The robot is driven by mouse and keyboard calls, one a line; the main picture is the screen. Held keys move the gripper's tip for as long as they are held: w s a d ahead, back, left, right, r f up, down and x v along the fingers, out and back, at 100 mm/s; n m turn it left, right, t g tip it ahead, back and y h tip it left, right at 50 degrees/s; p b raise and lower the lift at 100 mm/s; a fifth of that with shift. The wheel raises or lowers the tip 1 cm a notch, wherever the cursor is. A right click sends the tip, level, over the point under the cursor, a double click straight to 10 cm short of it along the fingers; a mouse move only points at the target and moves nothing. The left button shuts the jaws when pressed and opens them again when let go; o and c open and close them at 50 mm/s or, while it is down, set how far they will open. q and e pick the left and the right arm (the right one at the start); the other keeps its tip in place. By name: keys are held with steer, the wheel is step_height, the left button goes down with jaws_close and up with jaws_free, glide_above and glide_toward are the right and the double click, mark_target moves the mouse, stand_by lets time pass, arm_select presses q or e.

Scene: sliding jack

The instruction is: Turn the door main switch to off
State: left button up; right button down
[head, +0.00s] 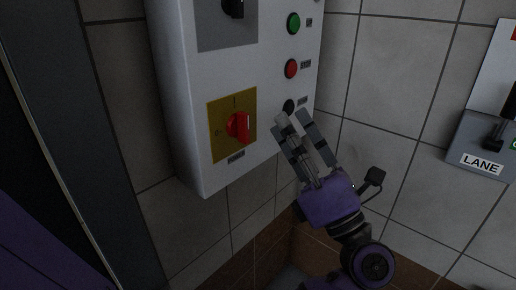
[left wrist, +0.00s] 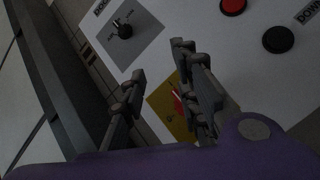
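A red rotary switch (head: 239,127) sits on a yellow plate (head: 220,148) low on the white control box; its handle looks upright, with an I mark above and an O mark at left. It also shows in the left wrist view (left wrist: 177,101), partly hidden behind a finger. My left gripper (head: 292,117) is open and empty, right of the red switch and apart from it. In the left wrist view its fingers (left wrist: 158,62) are spread, with the yellow plate partly behind the right finger. My right gripper is not in view.
The white box (head: 180,100) also carries a black knob on a grey plate (head: 225,35), a green button (head: 293,23), a red button (head: 291,68) and a black button (head: 288,106). A lever panel labelled LANE (head: 482,163) is at right. A dark door frame stands left.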

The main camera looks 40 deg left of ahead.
mark_target(248, 127)
arm_select(q)
steer(key=a+n+g+h+b, duration=0.1)
steer(key=a+n+g+h, duration=0.1)
steer(key=n, duration=0.1)
steer(key=a+f+n+g+h+b, duration=0.1)
steer(key=a+n+g+h, duration=0.1)
steer(key=a+n, duration=0.1)
steer(key=a+n+g+h+b, duration=0.1)
steer(key=a+n+g+h, duration=0.1)
steer(key=n, duration=0.2)
steer(key=shift+s+a+f+h, duration=0.25)
steer(key=shift+f+h, duration=0.15)
steer(key=shift+a, duration=0.3)
jaws_close()
